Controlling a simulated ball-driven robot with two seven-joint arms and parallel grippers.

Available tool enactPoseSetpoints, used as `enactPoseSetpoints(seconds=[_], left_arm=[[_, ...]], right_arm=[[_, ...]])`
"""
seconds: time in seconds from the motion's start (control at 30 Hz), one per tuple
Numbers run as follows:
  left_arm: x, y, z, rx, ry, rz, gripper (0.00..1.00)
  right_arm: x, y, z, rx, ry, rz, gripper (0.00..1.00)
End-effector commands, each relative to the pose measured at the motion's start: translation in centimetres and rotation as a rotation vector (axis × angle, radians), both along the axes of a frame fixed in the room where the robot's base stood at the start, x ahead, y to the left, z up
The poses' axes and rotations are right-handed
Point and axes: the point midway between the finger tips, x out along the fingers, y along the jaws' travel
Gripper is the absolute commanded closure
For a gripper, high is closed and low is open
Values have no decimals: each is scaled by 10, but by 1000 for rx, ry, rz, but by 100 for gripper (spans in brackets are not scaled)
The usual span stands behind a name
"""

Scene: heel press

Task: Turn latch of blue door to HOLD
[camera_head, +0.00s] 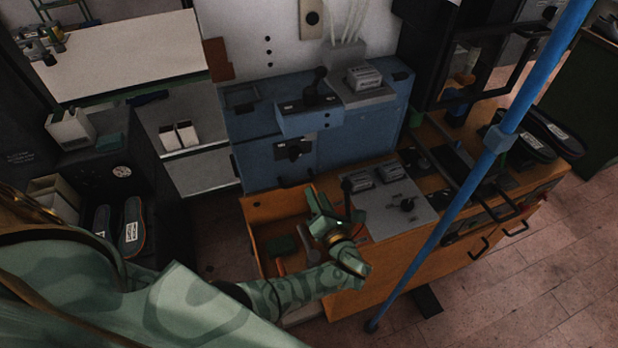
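The blue door (340,142) is on the front of the blue cabinet at the centre. The plate's markings are too small to read, so I cannot tell which position the latch points to. My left gripper (336,207) looks open and empty. It appears below and to the right of the latch, over the open wooden drawer, apart from the door. My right gripper is not in view.
The open drawer (258,203) holds a green block and tools. A grey control panel (385,218) with a dark lever stands on the wooden bench to the right. A blue pole (455,210) crosses the right side. Shoe soles lie at far left and right.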

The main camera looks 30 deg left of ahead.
Motion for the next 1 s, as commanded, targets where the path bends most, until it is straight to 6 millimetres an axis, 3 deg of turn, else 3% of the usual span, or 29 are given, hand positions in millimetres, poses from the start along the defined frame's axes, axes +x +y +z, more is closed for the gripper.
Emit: enactPoseSetpoints(seconds=[0.23,1.0], left_arm=[[-17,-20,-1,0,0,0,66],[-18,-21,0,0,0,0,66]], right_arm=[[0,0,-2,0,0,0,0],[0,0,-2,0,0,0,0]])
